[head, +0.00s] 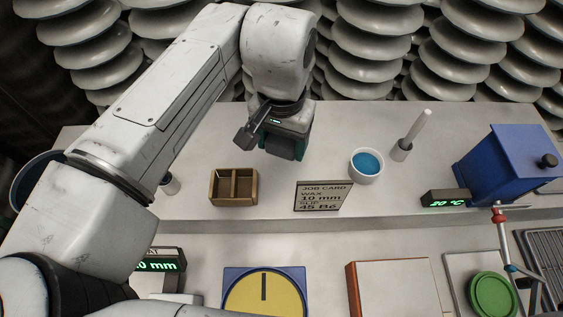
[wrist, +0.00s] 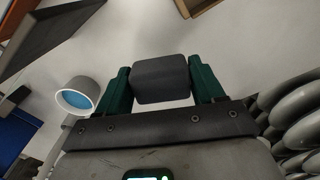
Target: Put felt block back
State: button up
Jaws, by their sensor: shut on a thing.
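My gripper (wrist: 160,85) is shut on a dark grey block, the felt block (wrist: 161,78), which sits between its two green fingers in the wrist view. In the head view my gripper (head: 284,148) is over the rear shelf, to the right of a small wooden box and left of a white cup. The block (head: 280,147) shows there as a dark shape low between the fingers, partly hidden. The wooden box (head: 256,187) has two compartments that look empty. A corner of it (wrist: 200,5) also shows at the top of the wrist view.
A job card (head: 320,197) stands in front on the shelf. A white cup of blue liquid (head: 366,165), a white rod in a holder (head: 410,137) and a blue box (head: 507,165) stand to the right. A yellow dial (head: 264,296) is on the lower bench. Insulator stacks rise behind.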

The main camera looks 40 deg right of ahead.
aim_at(281, 169)
jog(key=shift+f+b, duration=2.55)
jog(key=shift+f, duration=0.6)
jog(key=shift+r, duration=0.1)
jog(key=o, duration=0.9)
jog(key=shift+o, duration=0.2)
notch_tip(281, 169, up, 12)
jog(key=p, duration=1.2)
